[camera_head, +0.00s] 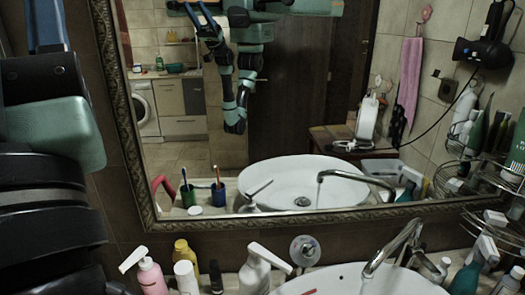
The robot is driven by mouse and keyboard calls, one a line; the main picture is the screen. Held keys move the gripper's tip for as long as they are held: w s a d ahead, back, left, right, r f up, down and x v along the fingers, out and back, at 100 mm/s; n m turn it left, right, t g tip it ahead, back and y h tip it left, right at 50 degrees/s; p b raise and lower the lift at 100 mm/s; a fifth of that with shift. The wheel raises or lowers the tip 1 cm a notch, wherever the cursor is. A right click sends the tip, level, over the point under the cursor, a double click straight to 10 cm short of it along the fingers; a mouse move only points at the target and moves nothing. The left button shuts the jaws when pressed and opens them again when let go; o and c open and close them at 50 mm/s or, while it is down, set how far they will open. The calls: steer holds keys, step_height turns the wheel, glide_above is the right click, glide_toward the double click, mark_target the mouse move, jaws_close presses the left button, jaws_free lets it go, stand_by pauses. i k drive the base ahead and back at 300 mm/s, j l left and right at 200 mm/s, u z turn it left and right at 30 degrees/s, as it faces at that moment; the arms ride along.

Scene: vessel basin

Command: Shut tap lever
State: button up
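The chrome tap (392,249) stands at the back right of the white basin (345,281), which is cut off by the lower edge of the view. Its spout reaches left over the basin. A chrome part at the tap's right (426,263) may be its lever; I cannot tell its position clearly. The tap and basin also show reflected in the mirror (300,130). My own arm fills the left edge, and its reflection hangs in the upper mirror.
Left of the basin stand a pink pump bottle (152,277), a yellow bottle (184,254), a white canister (187,279) and a white spray bottle (256,272). A green bottle (468,277) and a wire rack (455,185) crowd the tap's right. A hair dryer (485,50) hangs above.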

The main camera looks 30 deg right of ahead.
mark_target(418, 253)
steer(key=j+z, duration=0.15)
steer(key=z, duration=1.5)
steer(key=k+l+z, duration=0.1)
steer(key=k+z, duration=0.15)
steer(key=k, duration=0.6)
